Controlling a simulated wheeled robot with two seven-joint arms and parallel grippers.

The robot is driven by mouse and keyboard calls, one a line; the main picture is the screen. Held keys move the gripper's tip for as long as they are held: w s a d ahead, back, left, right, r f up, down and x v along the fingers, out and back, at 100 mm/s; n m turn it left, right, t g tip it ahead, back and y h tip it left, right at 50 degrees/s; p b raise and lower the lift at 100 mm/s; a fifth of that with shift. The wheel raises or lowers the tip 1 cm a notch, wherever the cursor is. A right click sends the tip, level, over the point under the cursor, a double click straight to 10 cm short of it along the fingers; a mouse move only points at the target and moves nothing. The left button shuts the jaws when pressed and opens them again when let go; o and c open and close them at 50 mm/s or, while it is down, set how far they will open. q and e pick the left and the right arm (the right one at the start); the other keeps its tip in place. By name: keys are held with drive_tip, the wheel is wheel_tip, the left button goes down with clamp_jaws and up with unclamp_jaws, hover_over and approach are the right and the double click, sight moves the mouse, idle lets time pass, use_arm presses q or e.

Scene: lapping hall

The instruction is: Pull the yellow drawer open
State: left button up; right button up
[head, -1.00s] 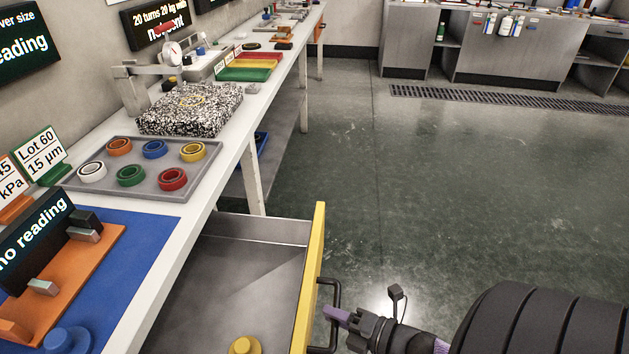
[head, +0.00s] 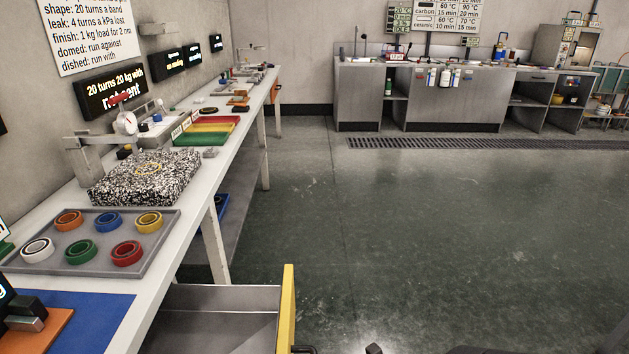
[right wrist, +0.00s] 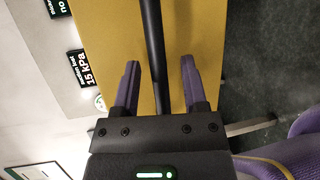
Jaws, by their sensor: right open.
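The yellow drawer (head: 287,312) stands open under the bench at the bottom of the head view. Its grey inside shows, empty where visible, and its near part is cut off by the frame. The dark handle (head: 303,349) barely shows at the bottom edge. In the right wrist view the yellow front (right wrist: 205,28) fills the middle, with the black handle bar (right wrist: 151,28) across it. My right gripper (right wrist: 160,63) is open, its purple fingers on either side of the bar. I see no contact and cannot tell the depth between them. My left gripper is out of view.
The white bench (head: 185,250) runs along the left, with a grey tray (head: 165,232) of coloured rings and a speckled block (head: 145,180) on it. Open floor (head: 430,250) lies to the right. Grey cabinets (head: 450,105) stand at the back.

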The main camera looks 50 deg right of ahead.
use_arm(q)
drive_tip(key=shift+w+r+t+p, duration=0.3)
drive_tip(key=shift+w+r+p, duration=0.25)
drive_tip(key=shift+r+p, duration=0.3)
use_arm(e)
drive_tip(key=v, duration=1)
